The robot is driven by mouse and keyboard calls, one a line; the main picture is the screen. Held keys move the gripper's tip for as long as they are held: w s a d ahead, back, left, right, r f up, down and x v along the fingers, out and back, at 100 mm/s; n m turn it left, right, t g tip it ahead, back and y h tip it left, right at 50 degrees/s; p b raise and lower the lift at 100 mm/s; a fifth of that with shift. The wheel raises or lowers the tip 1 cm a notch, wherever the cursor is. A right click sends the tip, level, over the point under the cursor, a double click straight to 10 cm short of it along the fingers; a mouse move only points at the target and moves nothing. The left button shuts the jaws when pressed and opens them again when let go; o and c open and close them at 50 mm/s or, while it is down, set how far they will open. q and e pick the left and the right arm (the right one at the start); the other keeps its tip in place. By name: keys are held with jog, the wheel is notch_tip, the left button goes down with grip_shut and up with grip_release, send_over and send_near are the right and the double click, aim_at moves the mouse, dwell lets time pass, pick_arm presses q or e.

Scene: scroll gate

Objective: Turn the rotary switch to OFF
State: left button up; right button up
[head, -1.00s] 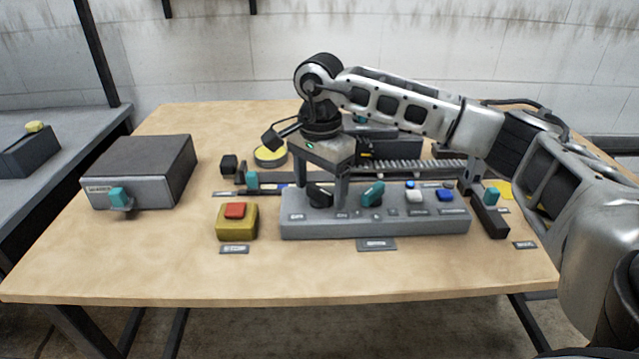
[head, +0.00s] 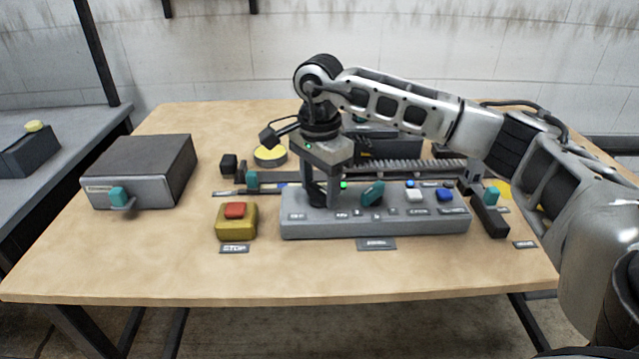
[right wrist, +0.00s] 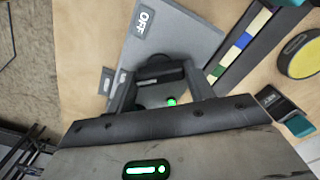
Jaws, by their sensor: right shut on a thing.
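The rotary switch is a black knob (head: 318,190) at the left end of the long grey control panel (head: 300,230). My right gripper (head: 321,203) points down over it, shut on the knob. In the right wrist view the black knob (right wrist: 158,70) sits between the two fingers of my right gripper (right wrist: 161,82). An OFF label (right wrist: 143,22) shows on the panel in that view. The fingers partly hide the knob, and I cannot tell exactly where it points. A small green light (head: 344,185) glows just right of the gripper. My left gripper is out of view.
On the panel right of the knob are a teal knob (head: 372,194), a white button (head: 414,195) and a blue button (head: 445,195). A yellow box with a red button (head: 235,211) stands to the left. A grey drawer box (head: 150,165) is farther left. The table front is clear.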

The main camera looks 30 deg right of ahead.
jog(key=m, duration=0.9)
jog(key=m+p, duration=0.1)
jog(key=m, duration=0.4)
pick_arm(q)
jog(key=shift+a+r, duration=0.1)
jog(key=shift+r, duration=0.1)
pick_arm(e)
jog(key=shift+m, duration=1.3)
jog(key=o, duration=1)
jog(key=shift+r, duration=0.1)
